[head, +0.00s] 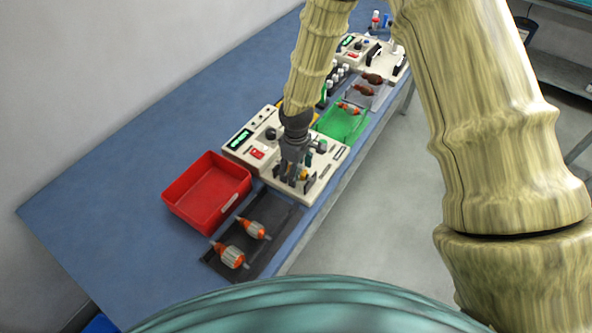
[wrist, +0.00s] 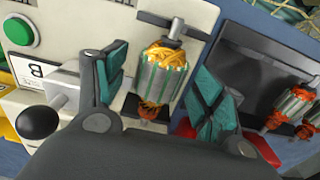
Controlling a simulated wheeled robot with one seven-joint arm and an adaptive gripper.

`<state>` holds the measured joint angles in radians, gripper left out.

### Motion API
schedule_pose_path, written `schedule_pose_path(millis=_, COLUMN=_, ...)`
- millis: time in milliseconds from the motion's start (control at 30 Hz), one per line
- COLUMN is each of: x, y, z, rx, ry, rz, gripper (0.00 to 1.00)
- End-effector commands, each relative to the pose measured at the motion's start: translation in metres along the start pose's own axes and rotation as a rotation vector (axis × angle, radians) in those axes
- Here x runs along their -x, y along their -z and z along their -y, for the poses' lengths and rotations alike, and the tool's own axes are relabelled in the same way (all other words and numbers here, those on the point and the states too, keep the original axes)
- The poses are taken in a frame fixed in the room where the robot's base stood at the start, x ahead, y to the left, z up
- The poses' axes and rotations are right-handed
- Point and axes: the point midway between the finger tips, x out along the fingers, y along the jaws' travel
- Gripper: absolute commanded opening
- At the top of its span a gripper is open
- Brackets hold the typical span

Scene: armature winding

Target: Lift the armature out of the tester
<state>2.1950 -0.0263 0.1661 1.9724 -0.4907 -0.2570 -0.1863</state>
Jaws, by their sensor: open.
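The tester (head: 247,150) is a cream box with a green display and a red switch on the blue bench. Its armature, with yellow-orange windings and a grey laminated core, lies in it and shows in the wrist view (wrist: 163,76). In the head view my gripper hides most of this armature. My gripper (head: 294,182) points down over the near part of the tester. In the wrist view my gripper (wrist: 161,92) is open, with one teal-padded finger on each side of the armature. Small gaps seem to show beside the core; contact is hard to tell.
A red bin (head: 178,203) stands left of the tester. A black tray (head: 273,237) with two orange armatures lies in front. A green tray (head: 331,132) and a grey tray (head: 379,96), both holding armatures, lie behind. A green button (wrist: 18,30) and black knob (wrist: 38,121) sit close by.

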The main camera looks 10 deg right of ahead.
Motion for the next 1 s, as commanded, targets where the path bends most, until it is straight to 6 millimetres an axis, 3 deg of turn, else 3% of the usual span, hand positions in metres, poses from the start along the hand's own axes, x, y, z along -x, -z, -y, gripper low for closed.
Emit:
schedule_pose_path(millis=67, x=0.0, y=0.0, z=0.0, rx=0.0, ry=0.0, rz=0.0, gripper=0.69)
schedule_pose_path(millis=400, x=0.0, y=0.0, z=0.0, rx=0.0, ry=0.0, rz=0.0, gripper=0.09)
schedule_pose_path(millis=767, x=0.003, y=0.001, z=-0.001, rx=0.0, ry=-0.001, rz=-0.002, gripper=0.08)
schedule_pose_path(millis=1000, x=0.02, y=0.001, z=-0.001, rx=0.0, ry=-0.001, rz=-0.003, gripper=0.08)
